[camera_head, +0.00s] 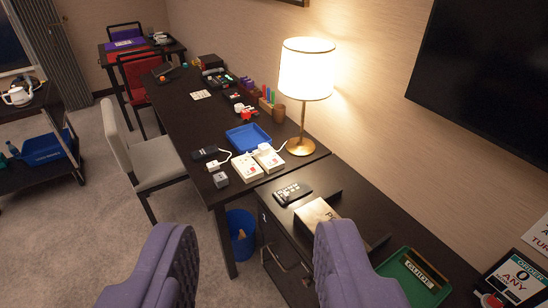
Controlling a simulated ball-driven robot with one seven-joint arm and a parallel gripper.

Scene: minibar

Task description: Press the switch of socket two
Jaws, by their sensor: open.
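Two white socket boxes with small red marks stand side by side on the near end of the long dark desk, the left one (247,168) and the right one (268,158). White plugs or cables sit at their far ends. Their labels are too small to read, so I cannot tell which is socket two, and the switches are not clear. My gripper (259,232) has two purple fingers, wide apart, at the bottom of the view. It is open with nothing between the fingers, and is well short of the sockets, touching neither.
A lit lamp (304,80) stands right of the sockets. A blue tray (247,137) lies behind them; a dark device (204,153) and grey blocks (220,180) lie left. A lower cabinet holds a remote (293,192) and green tray (416,276). A chair (150,160) and blue bin (241,232) flank the desk.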

